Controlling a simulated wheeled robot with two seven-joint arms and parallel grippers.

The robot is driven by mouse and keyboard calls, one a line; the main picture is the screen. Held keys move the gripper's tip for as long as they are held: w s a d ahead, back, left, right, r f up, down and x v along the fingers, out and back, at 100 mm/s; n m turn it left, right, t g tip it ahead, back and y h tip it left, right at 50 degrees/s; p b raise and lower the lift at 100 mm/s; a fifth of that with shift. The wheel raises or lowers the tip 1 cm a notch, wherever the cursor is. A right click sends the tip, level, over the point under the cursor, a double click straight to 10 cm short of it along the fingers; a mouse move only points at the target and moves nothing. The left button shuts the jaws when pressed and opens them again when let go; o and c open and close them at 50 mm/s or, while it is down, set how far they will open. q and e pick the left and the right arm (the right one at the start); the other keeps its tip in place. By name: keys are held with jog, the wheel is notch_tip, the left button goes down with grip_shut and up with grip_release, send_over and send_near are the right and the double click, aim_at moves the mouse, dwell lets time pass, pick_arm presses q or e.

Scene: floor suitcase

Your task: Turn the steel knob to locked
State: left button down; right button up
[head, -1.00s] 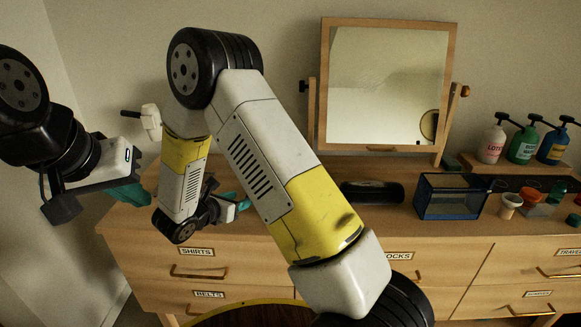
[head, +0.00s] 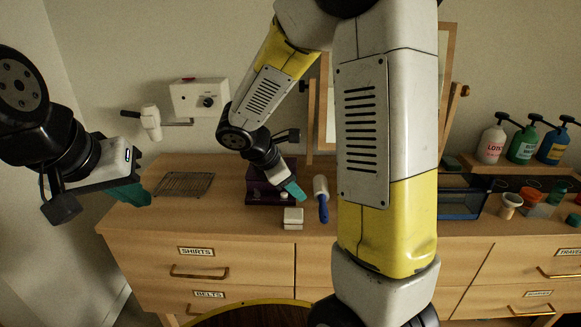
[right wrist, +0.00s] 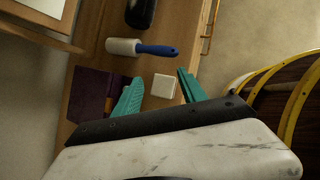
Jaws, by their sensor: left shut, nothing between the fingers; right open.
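A dark purple box (head: 256,191) stands on the dresser top, partly behind my right gripper (head: 294,190). It also shows in the right wrist view (right wrist: 88,98). A small pale round spot shows near its front, too small to identify as a steel knob. A white wall box (head: 184,97) carries a dark round knob (head: 208,101); I cannot tell its setting. My right gripper is open, pointing down beside the purple box. In the right wrist view its teal fingers (right wrist: 160,94) straddle the view of a small white block. My left gripper (head: 130,193) is shut and empty at the left.
The white block (head: 293,218) and a blue-handled lint roller (head: 321,190) lie near my right gripper. A wire rack (head: 184,184) lies to the left. A mirror (head: 326,100), a dark clear-sided case (head: 460,200) and pump bottles (head: 492,145) stand farther right.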

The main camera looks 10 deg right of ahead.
jog(key=s+d+r+m+y, duration=0.1)
jog(key=s+r+m+y, duration=0.3)
jog(key=s+r, duration=0.1)
jog(key=shift+r+t, duration=0.3)
jog(key=shift+r, duration=0.35)
